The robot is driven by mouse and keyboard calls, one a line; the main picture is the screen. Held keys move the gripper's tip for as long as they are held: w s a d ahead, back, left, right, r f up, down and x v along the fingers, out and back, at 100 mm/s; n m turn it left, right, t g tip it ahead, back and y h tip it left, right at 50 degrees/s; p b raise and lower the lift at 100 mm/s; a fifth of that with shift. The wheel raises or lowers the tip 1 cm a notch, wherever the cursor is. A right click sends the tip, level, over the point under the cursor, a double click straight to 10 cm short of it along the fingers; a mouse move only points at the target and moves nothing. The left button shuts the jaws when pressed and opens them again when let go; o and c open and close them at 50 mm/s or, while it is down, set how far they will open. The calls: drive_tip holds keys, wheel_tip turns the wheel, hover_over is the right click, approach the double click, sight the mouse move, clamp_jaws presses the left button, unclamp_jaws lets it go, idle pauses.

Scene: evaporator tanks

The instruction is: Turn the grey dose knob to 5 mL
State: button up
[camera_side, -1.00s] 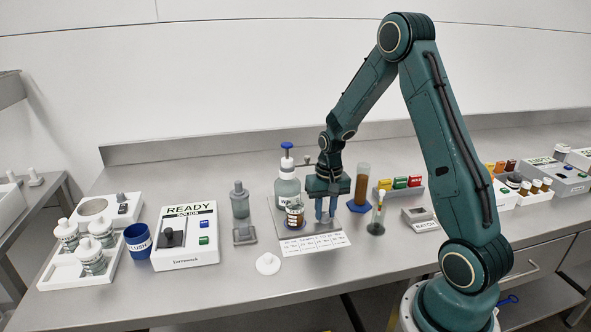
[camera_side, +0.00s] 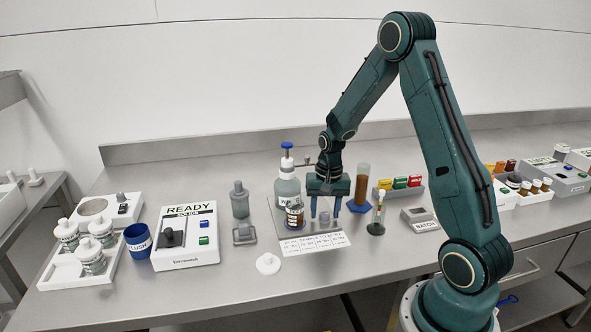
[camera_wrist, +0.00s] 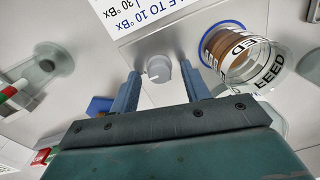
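The grey dose knob (camera_wrist: 159,68) shows in the wrist view as a small round grey cap with a pale pointer line. In the side view the knob (camera_side: 324,217) stands on the plate below my gripper. My gripper (camera_wrist: 163,84) is open, with one blue finger on each side of the knob and a visible gap to each. In the side view my gripper (camera_side: 325,208) points down and its fingers are spread wide over the knob. The dose marks around the knob are not readable, so I cannot tell its setting.
A FEED jar (camera_wrist: 242,55) with brown content stands close to the right finger in the wrist view. A pump bottle (camera_side: 287,187) stands behind it. A brown cylinder (camera_side: 361,185) and a thin tube (camera_side: 377,215) stand to the right. A printed card (camera_side: 315,243) lies in front.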

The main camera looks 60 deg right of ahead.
sight(327, 214)
drive_tip(key=shift+r, duration=0.1)
idle(0.3)
wheel_tip(327, 214, up, 14)
drive_tip(key=shift+s+d+f, duration=0.15)
drive_tip(key=shift+s+f, duration=0.05)
drive_tip(key=shift+s, duration=0.05)
idle(0.4)
idle(0.3)
drive_tip(key=s+a+r+n+t, duration=0.2)
drive_tip(key=s+a+r+n, duration=0.35)
drive_tip(key=a+r, duration=0.5)
drive_tip(key=s+a+n+t, duration=0.3)
drive_tip(key=s+a+n, duration=0.2)
drive_tip(key=s+a, duration=0.4)
drive_tip(key=shift+s+f, duration=0.3)
drive_tip(key=shift+s, duration=0.9)
